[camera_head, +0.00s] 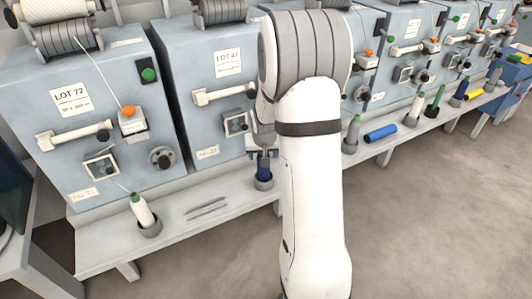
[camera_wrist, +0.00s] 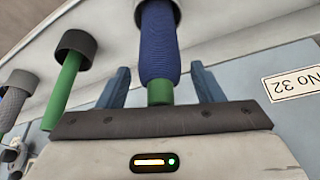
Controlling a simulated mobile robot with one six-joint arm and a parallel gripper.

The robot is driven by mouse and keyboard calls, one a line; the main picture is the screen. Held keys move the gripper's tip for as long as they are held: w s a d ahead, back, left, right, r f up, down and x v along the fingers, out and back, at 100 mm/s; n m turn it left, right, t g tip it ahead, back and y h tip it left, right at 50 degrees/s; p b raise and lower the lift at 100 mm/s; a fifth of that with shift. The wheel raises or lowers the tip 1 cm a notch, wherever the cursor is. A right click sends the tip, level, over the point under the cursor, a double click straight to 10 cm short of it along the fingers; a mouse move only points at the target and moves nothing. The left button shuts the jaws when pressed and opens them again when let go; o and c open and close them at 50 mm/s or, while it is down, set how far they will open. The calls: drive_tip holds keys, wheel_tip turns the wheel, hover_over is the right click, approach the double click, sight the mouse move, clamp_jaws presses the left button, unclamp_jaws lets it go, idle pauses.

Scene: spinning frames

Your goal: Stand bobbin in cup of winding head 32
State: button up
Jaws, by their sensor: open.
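A bobbin wound in dark blue yarn on a green tube (camera_wrist: 160,45) stands in a dark grey cup (camera_wrist: 139,14) in the wrist view. A plate reading No 32 (camera_wrist: 293,84), upside down, is on the machine beside it. My gripper (camera_wrist: 160,70) is open, with one blue finger on each side of the bobbin and visible gaps to it. In the head view the blue bobbin (camera_head: 263,168) shows in its cup (camera_head: 263,183) below my gripper (camera_head: 262,153), which my arm partly hides. The cup's inside is hidden.
Another cup (camera_wrist: 77,41) holds a green tube next to it. On the bench, a white bobbin (camera_head: 142,211) stands in a cup at left, thin grey rods (camera_head: 206,208) lie between, and a blue bobbin (camera_head: 380,132) lies to the right. Winding machines (camera_head: 90,110) line the back.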

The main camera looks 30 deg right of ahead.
drive_tip(key=shift+r+p, duration=0.3)
drive_tip(key=shift+r, duration=0.15)
drive_tip(key=p+v, duration=0.3)
drive_tip(key=v, duration=0.9)
drive_tip(key=s+a+r+n+g, duration=0.1)
drive_tip(key=s+a+r+n, duration=0.1)
drive_tip(key=s+a, duration=0.5)
drive_tip(key=s+a+r+n+g+y, duration=0.1)
drive_tip(key=s+a, duration=0.6)
drive_tip(key=s, duration=0.8)
drive_tip(key=shift+r+n+g+y, duration=0.3)
drive_tip(key=shift+r+n+g, duration=0.1)
drive_tip(key=shift+r+n, duration=0.15)
